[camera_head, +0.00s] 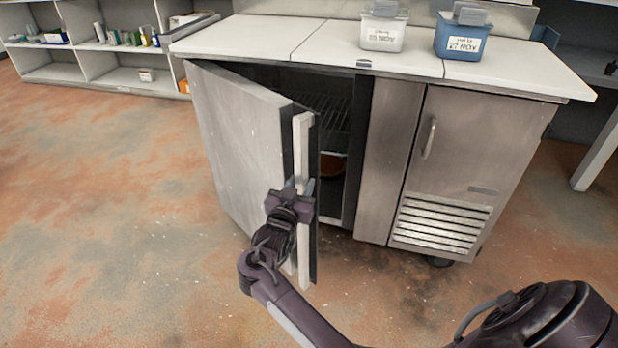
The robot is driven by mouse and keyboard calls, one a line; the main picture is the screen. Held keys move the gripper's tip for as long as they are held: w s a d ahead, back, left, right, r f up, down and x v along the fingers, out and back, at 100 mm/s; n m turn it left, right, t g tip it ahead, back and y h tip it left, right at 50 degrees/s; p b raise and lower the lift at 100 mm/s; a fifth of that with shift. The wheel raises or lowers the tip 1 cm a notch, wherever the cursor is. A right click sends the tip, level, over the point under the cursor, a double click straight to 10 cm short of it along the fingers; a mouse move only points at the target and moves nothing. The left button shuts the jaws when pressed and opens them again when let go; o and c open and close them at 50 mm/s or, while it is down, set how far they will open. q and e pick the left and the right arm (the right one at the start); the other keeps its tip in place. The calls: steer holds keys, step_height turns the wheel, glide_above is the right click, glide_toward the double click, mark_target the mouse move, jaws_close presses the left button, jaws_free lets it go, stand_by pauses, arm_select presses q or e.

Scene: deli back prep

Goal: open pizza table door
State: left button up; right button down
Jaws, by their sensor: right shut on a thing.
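The pizza table (375,170) stands ahead with a white top. Its left door (237,135) is partly open and swung out toward me, hinged at its left side. Through the gap I see a dark inside with wire racks (325,112) and a brownish round thing on a lower level. My right gripper (291,188) is at the free edge of the open door, shut on that edge, at about mid height or lower. The gripper hides part of the edge. The right door (462,140) with a handle (429,138) is closed. My left gripper is not in view.
A white container (383,30) and a blue container (462,36) stand on the table top. White shelves (95,60) with small items are at the back left. The floor (110,200) left of the door is clear.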

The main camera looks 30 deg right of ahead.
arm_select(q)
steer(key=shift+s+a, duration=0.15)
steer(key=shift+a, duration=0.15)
arm_select(e)
steer(key=shift+w+a+r, duration=0.1)
steer(key=shift+a+r, duration=0.05)
steer(key=shift+a, duration=0.45)
steer(key=shift+w+a+r, duration=0.1)
steer(key=shift+a, duration=0.5)
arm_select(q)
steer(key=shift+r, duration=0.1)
arm_select(e)
steer(key=c, duration=1.4)
jaws_free()
steer(key=shift+o, duration=0.6)
steer(key=shift+w+a, duration=0.1)
steer(key=shift+w, duration=0.05)
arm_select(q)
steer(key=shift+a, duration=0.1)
arm_select(e)
steer(key=shift+f, duration=0.1)
